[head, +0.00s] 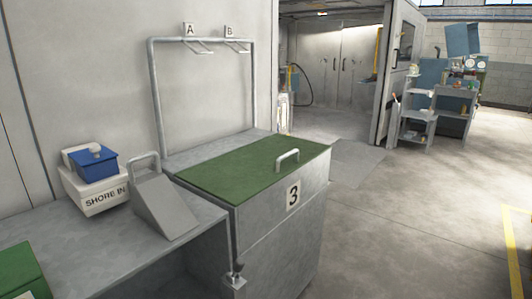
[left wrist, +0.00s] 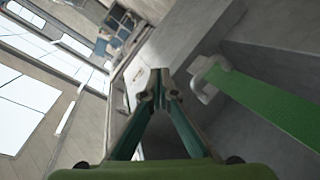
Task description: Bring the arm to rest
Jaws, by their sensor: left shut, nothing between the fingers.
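My left gripper (left wrist: 158,78) shows only in the left wrist view. Its two fingers meet at the tips, shut, with nothing between them. The view is steeply tilted. A green panel (left wrist: 265,105) with a pale fitting (left wrist: 203,88) at its end lies to the right of the fingers, apart from them in the picture. Neither arm shows in the head view, and my right gripper is in neither view.
A grey cabinet marked 3 (head: 275,225) has a green lid (head: 250,165), shut, with a handle (head: 288,157). Open floor (head: 400,220) lies right.

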